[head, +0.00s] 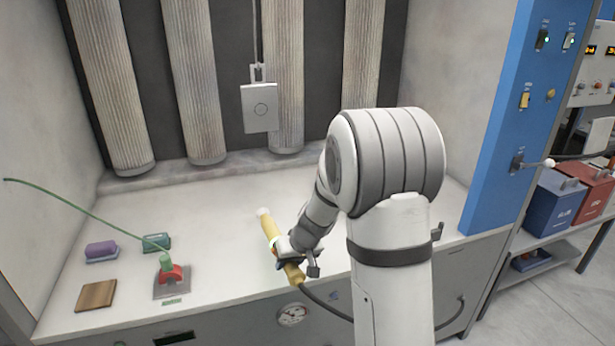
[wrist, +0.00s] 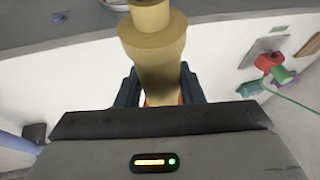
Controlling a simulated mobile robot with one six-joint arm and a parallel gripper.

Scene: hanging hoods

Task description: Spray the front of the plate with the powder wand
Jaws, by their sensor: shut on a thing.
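The wrist view shows the wand (wrist: 153,50) between the dark fingers (wrist: 158,85). The wand is below the plate and apart from it.
A red and green holder (head: 171,273) with a green hose stands at left on the booth floor. A blue switch panel (head: 515,110) edges the right side.

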